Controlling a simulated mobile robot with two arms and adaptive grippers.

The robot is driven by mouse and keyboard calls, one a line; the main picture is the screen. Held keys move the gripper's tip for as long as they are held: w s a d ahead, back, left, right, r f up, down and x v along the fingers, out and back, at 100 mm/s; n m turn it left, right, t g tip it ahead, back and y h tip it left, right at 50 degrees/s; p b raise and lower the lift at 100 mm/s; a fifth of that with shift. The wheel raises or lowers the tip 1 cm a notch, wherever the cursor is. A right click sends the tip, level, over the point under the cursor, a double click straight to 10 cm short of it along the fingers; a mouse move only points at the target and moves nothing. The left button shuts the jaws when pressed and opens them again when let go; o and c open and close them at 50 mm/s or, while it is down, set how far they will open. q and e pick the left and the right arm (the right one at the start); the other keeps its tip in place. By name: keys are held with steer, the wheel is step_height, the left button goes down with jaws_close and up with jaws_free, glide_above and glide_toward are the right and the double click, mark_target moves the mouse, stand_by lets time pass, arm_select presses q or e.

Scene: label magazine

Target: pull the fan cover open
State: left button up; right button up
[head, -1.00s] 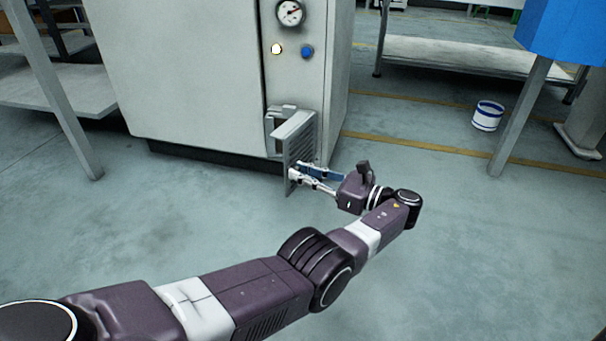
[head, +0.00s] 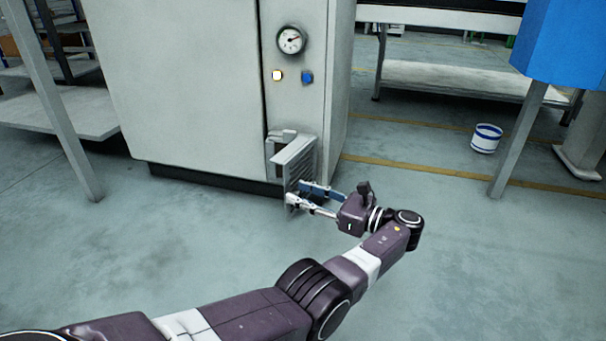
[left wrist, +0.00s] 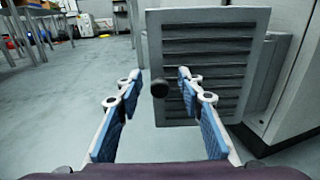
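The fan cover (head: 298,163) is a grey louvred panel low on the front of the cabinet. It stands swung out from the cabinet, with a recess behind it. In the left wrist view the slatted cover (left wrist: 205,60) fills the middle right, with a dark round knob (left wrist: 160,89) at its left side. My left gripper (head: 295,192) is at the lower part of the cover. In the left wrist view its fingers (left wrist: 159,77) are spread, with the knob between them and a gap on both sides. My right gripper is not in view.
The cabinet (head: 185,85) carries a gauge (head: 291,40), a lit button (head: 277,76) and a blue button (head: 307,77). A blue box on a post (head: 565,45) and a white bucket (head: 486,139) stand at right. The floor around my arm is clear.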

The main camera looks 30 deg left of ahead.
arm_select(q)
step_height(320, 180, up, 9)
stand_by(0.5)
steer(key=shift+s, duration=0.1)
steer(key=shift+c, duration=0.4)
